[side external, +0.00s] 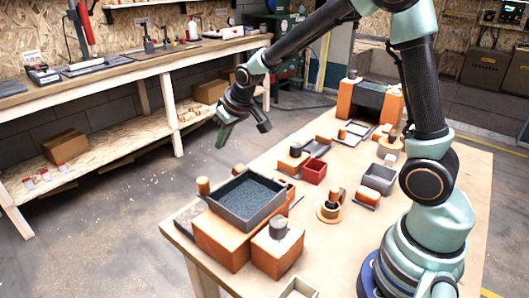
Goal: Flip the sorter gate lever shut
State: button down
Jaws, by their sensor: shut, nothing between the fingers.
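My gripper (242,136) hangs in the air beyond the table's far left edge, above and behind the dark bin. It is shut and empty, and it touches nothing. I cannot tell which part is the sorter gate lever. An upright peg on a round orange base (330,210) stands near the middle of the table. An orange block with a grey knob (277,250) stands at the near left. An orange arch-like housing with a dark front (369,100) stands at the far end. My gripper is well apart from all of these.
A dark bin of blue-grey grains (246,200) sits on an orange block at the table's left. A red box (313,171) and a grey box (379,179) stand farther back. My arm's base occupies the near right. The near middle of the table is mostly clear.

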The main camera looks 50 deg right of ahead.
jog(key=s+f+v, duration=0.1)
jog(key=v, duration=0.7)
jog(key=shift+s+r, duration=0.35)
jog(key=shift+s, duration=0.2)
jog(key=s+r, duration=0.3)
jog(key=s, duration=1.2)
jog(key=shift+a+r, duration=0.1)
